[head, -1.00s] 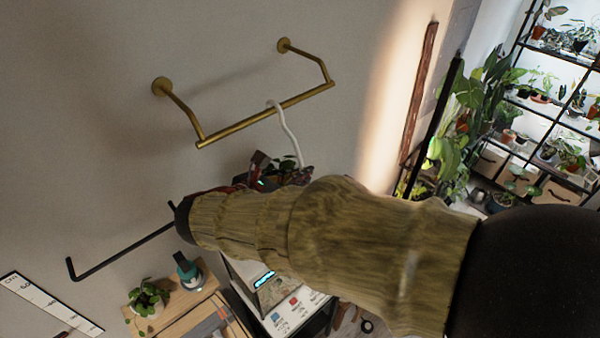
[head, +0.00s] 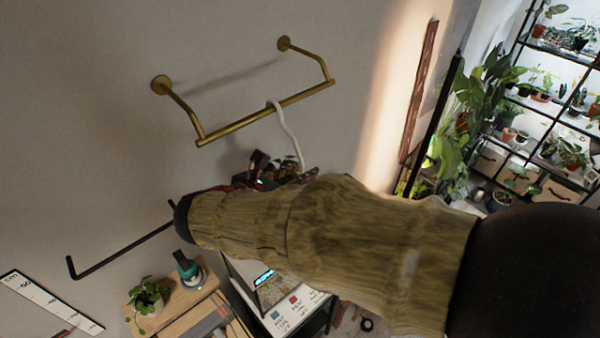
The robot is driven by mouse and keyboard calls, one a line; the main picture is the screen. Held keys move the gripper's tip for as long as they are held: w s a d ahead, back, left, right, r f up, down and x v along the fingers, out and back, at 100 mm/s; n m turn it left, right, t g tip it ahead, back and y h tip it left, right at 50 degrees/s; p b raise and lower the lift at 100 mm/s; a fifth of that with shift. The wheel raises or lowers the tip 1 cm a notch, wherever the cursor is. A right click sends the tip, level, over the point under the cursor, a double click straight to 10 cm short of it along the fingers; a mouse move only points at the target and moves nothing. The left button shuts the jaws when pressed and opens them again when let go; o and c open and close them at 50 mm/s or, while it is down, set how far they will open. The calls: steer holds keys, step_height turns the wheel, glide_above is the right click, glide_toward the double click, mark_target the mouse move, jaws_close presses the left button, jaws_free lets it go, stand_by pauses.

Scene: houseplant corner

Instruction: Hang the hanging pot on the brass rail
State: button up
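The brass rail (head: 240,124) juts from the wall on two arms in the upper middle of the head view. The hanging pot's white hook (head: 288,136) has its curved top at the rail and appears to loop over it. Its stem runs down to the right toward my gripper. The pot itself is mostly hidden behind my arm; a little greenery shows near the stem's lower end. My gripper (head: 283,169) is just below the rail, around the lower end of the stem. My wrist hides most of it, so its grip is unclear.
A black wall bar (head: 115,255) is at lower left. A labelled white unit (head: 290,305) stands below my arm. A plant rack (head: 545,100) is at right.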

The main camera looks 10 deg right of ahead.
steer(key=v, duration=1.2)
steer(key=s+d+f+m+g+y+b, duration=0.25)
steer(key=s+f+m+y+b, duration=0.2)
steer(key=f+m, duration=0.4)
steer(key=s+d+f+m+g+y+b, duration=0.2)
steer(key=s+f+m+g+y+b, duration=0.3)
steer(key=f, duration=0.7)
steer(key=s+d+f+m+t+b, duration=0.3)
steer(key=d+f+m+b, duration=0.9)
steer(key=d+b, duration=0.3)
steer(key=shift+d+f+m+t+b, duration=0.3)
steer(key=shift+m+b, duration=0.35)
steer(key=shift+b, duration=0.4)
steer(key=shift+s+r, duration=0.1)
